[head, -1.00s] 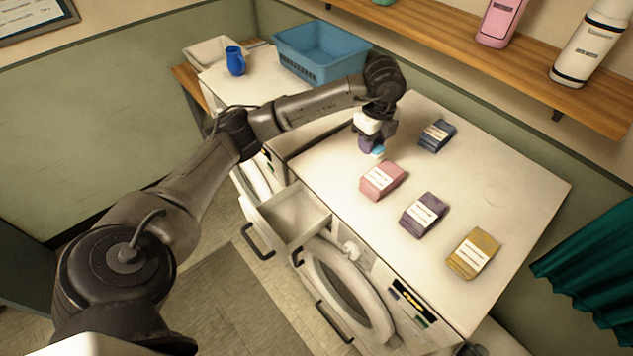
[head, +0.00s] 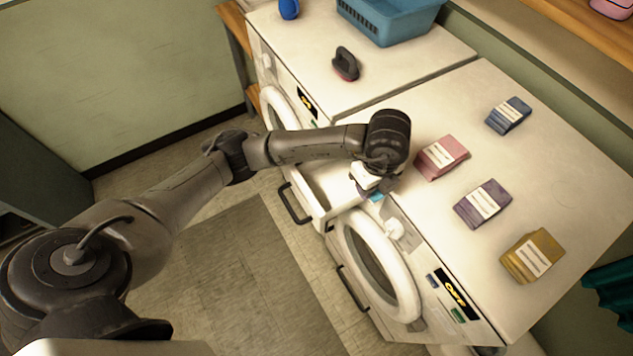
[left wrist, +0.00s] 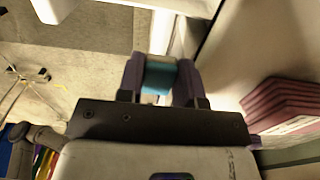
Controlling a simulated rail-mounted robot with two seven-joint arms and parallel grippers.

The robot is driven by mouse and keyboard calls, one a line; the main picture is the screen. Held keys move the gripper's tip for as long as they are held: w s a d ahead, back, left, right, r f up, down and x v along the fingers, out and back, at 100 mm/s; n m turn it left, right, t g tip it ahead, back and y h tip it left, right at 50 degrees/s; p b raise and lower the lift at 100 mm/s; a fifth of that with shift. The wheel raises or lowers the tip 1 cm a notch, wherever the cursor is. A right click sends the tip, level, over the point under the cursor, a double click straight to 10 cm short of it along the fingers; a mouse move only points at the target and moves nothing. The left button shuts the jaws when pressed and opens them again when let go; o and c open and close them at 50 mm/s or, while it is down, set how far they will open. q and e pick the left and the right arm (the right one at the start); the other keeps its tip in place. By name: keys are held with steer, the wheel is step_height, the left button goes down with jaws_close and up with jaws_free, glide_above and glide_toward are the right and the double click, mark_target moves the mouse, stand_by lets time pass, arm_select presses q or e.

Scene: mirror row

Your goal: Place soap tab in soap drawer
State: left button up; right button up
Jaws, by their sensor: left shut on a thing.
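The soap tab is a small teal-blue block (head: 376,197), and it also shows in the left wrist view (left wrist: 160,76). My left gripper (head: 371,194) is shut on it, with a purple finger on each side of it. The soap drawer (head: 308,199) is pulled out from the front of the near washing machine, with a dark handle on its front. The gripper holds the tab at the machine's front edge, by the right part of the drawer. My arm hides much of the drawer's inside, and the height of the tab above it is unclear. My right gripper is not in view.
A dark brush (head: 345,64) and a blue basket (head: 391,18) are on the machine behind. A round door (head: 376,262) is below.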

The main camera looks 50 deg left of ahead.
arm_select(q)
glide_above(330, 184)
step_height(330, 184, down, 7)
steer(key=shift+f+p, duration=0.65)
steer(key=shift+f, duration=1.35)
steer(key=shift+f, duration=0.2)
steer(key=o, duration=0.9)
steer(key=shift+r, duration=0.1)
